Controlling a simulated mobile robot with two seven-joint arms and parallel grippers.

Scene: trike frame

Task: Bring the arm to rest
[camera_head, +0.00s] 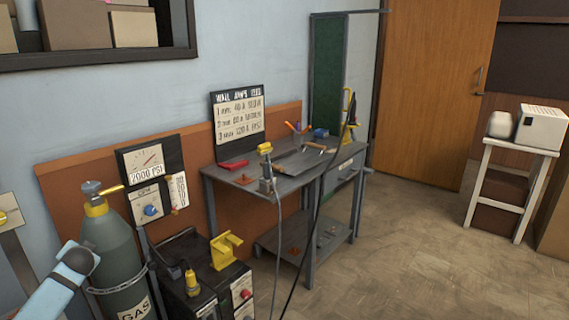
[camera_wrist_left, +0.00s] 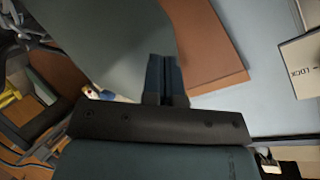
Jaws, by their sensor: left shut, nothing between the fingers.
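In the left wrist view, my left gripper (camera_wrist_left: 166,78) is shut, its two dark fingers side by side with nothing between them. A large grey-green rounded surface, probably the gas cylinder (camera_wrist_left: 105,35), fills the view behind the fingers; I cannot tell the gap between them. In the head view, part of my left arm, pale blue with a dark joint, reaches in at the lower left, in front of the gas cylinder (camera_head: 115,255). The left fingers cannot be made out there. My right arm and gripper are not in view.
A grey workbench (camera_head: 290,168) with tools stands against the wall. A black machine (camera_head: 205,290) with a yellow bracket (camera_head: 226,250) is beside the cylinder. Cables hang before the bench. A white stand (camera_head: 515,150) is at the right. The floor (camera_head: 420,250) at centre right is clear.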

